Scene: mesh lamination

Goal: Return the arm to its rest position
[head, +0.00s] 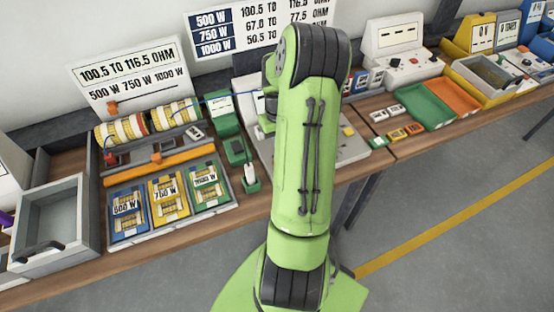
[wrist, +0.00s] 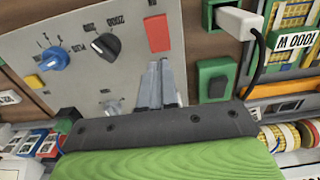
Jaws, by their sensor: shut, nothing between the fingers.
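My green arm (head: 303,150) rises in the middle of the head view and hides much of the bench behind it. My gripper is hidden in the head view. In the wrist view my gripper (wrist: 158,75) shows its two grey fingers together, with nothing between them. The fingertips are in front of a grey control panel (wrist: 75,25), just below a red block (wrist: 157,33). I cannot tell whether they touch the panel.
The wooden bench (head: 265,205) holds a grey bin (head: 65,210) at left, a tray of 500 W, 750 W and 1000 W mats (head: 168,197), wire spools (head: 125,130), and green (head: 423,105) and orange (head: 455,96) trays. Floor (head: 450,200) at right front is clear.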

